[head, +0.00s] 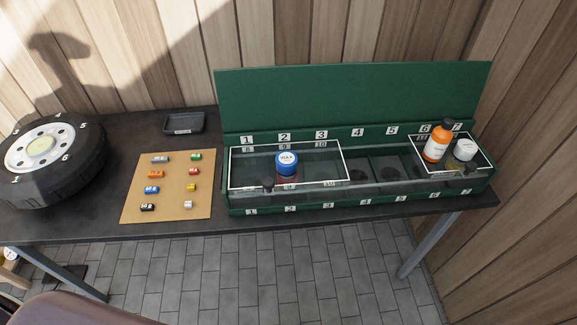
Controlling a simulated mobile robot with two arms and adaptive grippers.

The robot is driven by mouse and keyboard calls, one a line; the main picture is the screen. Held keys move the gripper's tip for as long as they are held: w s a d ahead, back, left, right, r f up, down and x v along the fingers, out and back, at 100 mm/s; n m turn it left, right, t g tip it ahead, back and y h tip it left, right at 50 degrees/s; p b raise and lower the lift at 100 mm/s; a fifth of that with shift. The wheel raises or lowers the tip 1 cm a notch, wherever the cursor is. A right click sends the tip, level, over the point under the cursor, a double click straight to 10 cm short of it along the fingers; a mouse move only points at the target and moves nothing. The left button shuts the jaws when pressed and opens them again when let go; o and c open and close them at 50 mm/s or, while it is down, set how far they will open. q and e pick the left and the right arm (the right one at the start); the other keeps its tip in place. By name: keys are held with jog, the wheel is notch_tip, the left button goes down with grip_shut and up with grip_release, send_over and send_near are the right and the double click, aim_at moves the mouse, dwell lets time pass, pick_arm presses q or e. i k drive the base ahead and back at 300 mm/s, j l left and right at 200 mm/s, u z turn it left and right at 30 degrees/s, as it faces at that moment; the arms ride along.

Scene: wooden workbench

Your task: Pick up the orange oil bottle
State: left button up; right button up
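The orange oil bottle (436,145) has a black cap and a white label band. It stands upright at the right end of the long green case (360,203), within or on a white-outlined area near numbers 6 and 7. I cannot tell whether it rests on a clear cover or in a compartment. A small jar with a white lid (465,150) stands just right of the bottle. Neither of my grippers is in view.
A blue wax tin (287,163) stands in the case's left white-outlined area. A tan board (141,208) with several small coloured cylinders, a black tray (184,123) and a wheel (80,165) lie to the left on the dark bench (110,226). The case's raised green lid (350,97) stands behind.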

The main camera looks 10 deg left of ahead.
aim_at(441, 136)
jog(key=k+j+z, duration=0.1)
jog(key=z, duration=0.3)
jog(key=k+z, duration=0.1)
jog(key=z, duration=0.35)
jog(key=k+j+z, duration=0.1)
jog(key=z, duration=0.3)
jog(key=k+z, duration=0.1)
jog(key=z, duration=0.3)
